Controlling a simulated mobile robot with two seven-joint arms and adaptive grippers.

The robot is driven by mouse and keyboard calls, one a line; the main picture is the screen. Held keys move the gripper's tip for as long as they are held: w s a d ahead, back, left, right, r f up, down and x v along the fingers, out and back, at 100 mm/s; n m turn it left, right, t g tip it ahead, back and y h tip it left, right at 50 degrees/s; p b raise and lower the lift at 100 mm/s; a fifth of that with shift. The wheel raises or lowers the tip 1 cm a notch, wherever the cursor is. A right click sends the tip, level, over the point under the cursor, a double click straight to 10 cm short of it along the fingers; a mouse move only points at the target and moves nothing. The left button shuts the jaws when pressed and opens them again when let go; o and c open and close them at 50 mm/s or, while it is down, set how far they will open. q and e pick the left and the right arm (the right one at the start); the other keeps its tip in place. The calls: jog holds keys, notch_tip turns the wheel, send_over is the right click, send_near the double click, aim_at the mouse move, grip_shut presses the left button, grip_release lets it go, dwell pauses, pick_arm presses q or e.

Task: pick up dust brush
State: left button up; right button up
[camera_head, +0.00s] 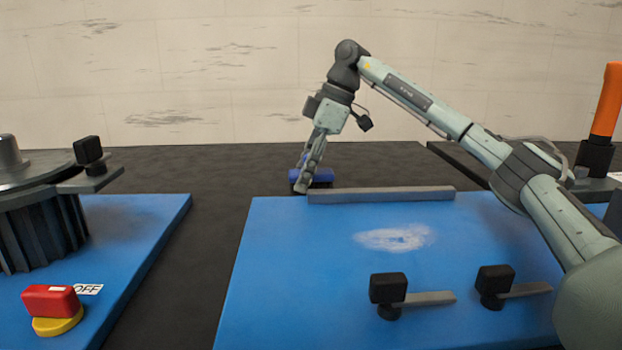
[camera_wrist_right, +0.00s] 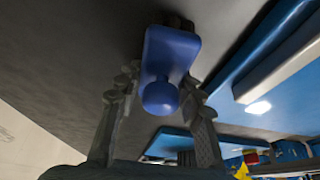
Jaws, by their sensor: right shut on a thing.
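The dust brush (camera_head: 322,176) is blue and sits on the dark surface just beyond the back edge of the blue plate, partly hidden by my right gripper. In the right wrist view the brush (camera_wrist_right: 172,52) shows a flat blue body with a round knob at its near end and a dark part at its far end. My right gripper (camera_head: 303,186) reaches down at the brush. In the wrist view the right gripper's fingers (camera_wrist_right: 158,88) stand on either side of the knob end, shut on the brush. My left gripper is not in view.
A whitish dust patch (camera_head: 396,238) lies on the blue plate (camera_head: 285,270). A grey bar (camera_head: 380,195) runs along its back edge. Two black-knobbed levers (camera_head: 388,288) (camera_head: 495,281) stand at its front.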

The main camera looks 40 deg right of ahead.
aim_at(295, 172)
jog(key=shift+r, duration=0.1)
jog(key=shift+r, duration=0.6)
notch_tip(295, 172, up, 3)
jog(key=shift+w+f+p, duration=0.1)
jog(key=shift+f+p, duration=0.05)
jog(key=shift+p, duration=0.15)
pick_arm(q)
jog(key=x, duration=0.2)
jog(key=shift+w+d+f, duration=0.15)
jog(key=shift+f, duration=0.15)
pick_arm(e)
jog(key=a+r, duration=0.7)
jog(key=a, duration=0.4)
jog(key=shift+w+a, duration=0.2)
jog(key=shift+a, duration=0.15)
